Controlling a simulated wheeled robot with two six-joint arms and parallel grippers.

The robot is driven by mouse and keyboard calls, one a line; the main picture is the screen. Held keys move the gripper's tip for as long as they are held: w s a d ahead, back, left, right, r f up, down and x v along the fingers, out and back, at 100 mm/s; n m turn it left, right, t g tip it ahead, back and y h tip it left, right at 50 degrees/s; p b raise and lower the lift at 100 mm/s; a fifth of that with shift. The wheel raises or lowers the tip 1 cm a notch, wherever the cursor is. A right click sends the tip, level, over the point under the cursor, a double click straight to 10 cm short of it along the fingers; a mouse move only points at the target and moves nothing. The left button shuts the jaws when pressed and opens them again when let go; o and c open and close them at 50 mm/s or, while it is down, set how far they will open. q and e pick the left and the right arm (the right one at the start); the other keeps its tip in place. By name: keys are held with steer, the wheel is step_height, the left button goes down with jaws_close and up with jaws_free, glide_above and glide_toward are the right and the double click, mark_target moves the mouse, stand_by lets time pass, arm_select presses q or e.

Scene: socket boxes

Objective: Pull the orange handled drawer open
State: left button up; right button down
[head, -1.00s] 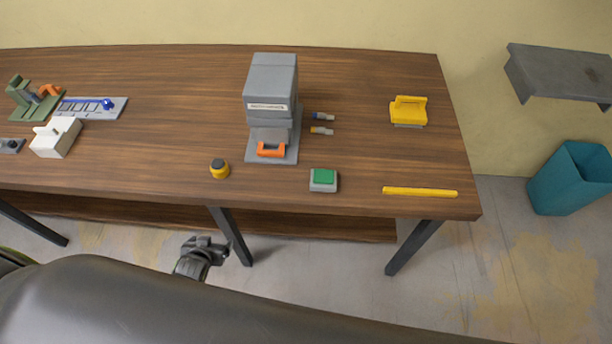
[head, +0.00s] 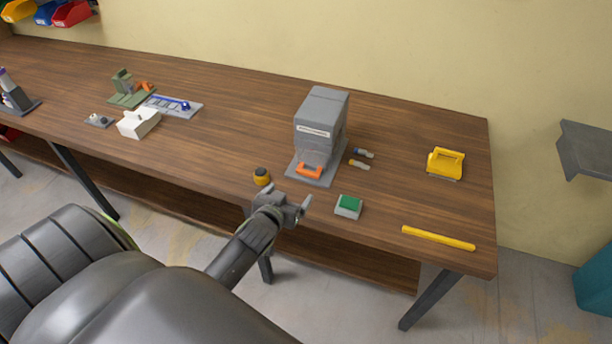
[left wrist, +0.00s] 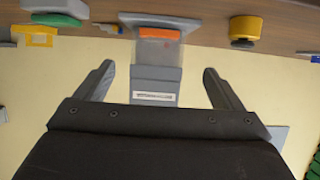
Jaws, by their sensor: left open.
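The grey machine (head: 321,124) stands on the wooden table, with a white label on its front. Its orange handle (head: 310,170) sits low at the front, above a grey base plate; whether the drawer is shut I cannot tell. My left gripper (head: 291,203) is open and empty at the table's front edge, in front of the handle and apart from it. In the left wrist view the orange handle (left wrist: 160,33) and the machine (left wrist: 155,88) appear upside down, between the two spread fingers. My right gripper is not in view.
A yellow-topped black button (head: 262,177) is left of the handle, near my left gripper. A green button box (head: 348,206) is to the right. Two small connectors (head: 360,159) lie beside the machine. A yellow bar (head: 438,238) lies at the front right.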

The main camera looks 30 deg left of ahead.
mark_target(307, 173)
arm_select(q)
steer(key=x, duration=1.3)
steer(key=shift+w, duration=0.2)
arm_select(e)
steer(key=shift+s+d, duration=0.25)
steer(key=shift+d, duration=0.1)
